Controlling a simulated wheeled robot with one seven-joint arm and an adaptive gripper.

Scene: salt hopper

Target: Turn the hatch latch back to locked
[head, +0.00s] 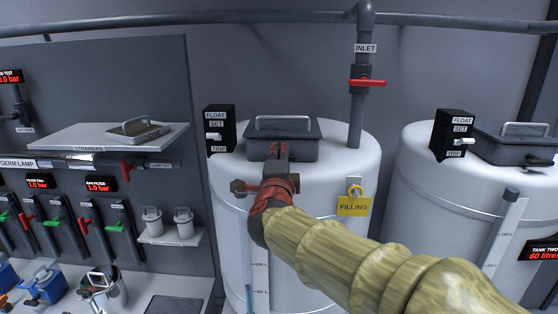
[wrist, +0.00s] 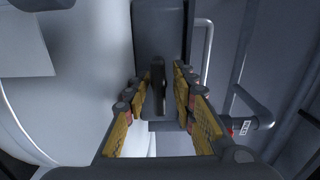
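The hatch (head: 300,150) is a dark grey lid with a pale bar handle on top of the white tank in the middle of the head view. Its dark latch (wrist: 158,88) shows in the wrist view as a short lever on the hatch's edge. My gripper (head: 278,150) is at the near edge of the hatch and hides the latch in the head view. In the wrist view my gripper (wrist: 162,78) has one finger on each side of the latch, with small gaps showing. I cannot tell the latch's exact angle.
A float switch box (head: 220,129) stands left of the hatch. The inlet pipe (head: 357,120) with a red valve handle (head: 367,82) rises behind it to the right. A yellow "FILLING" tag (head: 354,206) hangs on the tank. A second tank (head: 420,155) stands at right.

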